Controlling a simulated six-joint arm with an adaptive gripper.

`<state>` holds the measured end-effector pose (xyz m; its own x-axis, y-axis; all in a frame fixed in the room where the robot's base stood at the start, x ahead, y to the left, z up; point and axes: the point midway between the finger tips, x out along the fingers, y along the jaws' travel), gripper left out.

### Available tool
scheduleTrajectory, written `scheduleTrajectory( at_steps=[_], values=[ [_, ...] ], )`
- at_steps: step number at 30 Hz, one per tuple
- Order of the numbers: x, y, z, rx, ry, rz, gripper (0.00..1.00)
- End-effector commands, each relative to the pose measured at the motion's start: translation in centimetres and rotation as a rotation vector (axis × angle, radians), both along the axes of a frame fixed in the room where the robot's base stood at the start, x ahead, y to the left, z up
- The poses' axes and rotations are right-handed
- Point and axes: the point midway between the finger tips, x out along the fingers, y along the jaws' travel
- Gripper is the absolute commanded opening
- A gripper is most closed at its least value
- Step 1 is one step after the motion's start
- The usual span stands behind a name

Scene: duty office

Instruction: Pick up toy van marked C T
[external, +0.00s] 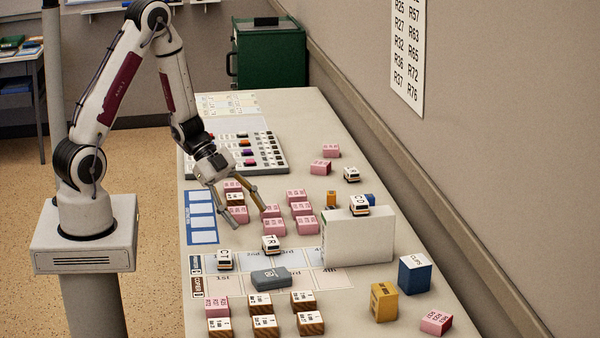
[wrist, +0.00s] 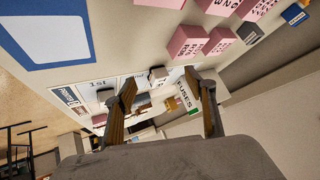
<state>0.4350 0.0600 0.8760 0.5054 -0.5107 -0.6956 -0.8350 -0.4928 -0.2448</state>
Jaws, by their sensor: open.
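A small white toy van (external: 225,260) with lettering on its roof that appears to read C T stands on the strip at the front left, by the 1st space. A second toy van (external: 271,245), seemingly marked T R, stands to its right, near the 2nd and 3rd spaces. My gripper (external: 251,213) is open and empty, above the table and farther back than both vans, beside the pink blocks. In the wrist view, my gripper (wrist: 165,90) shows its fingers spread wide.
A white box (external: 358,238) with a toy van (external: 360,205) on top stands to the right. Pink blocks (external: 274,226) lie close to my gripper. A grey case (external: 271,279) and wooden blocks (external: 265,325) are in front. A button panel (external: 250,154) lies behind.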

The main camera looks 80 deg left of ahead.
Motion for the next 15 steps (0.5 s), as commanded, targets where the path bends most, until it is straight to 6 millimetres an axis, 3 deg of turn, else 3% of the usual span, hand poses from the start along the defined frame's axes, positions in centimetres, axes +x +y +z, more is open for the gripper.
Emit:
scheduleTrajectory(
  at_steps=[6,15],
  values=[
    [-3.5,-2.9,-1.7,-0.18,0.031,-0.117,0.55],
    [-8.0,-5.8,-1.6,-0.413,0.053,-0.238,0.55]
  ],
)
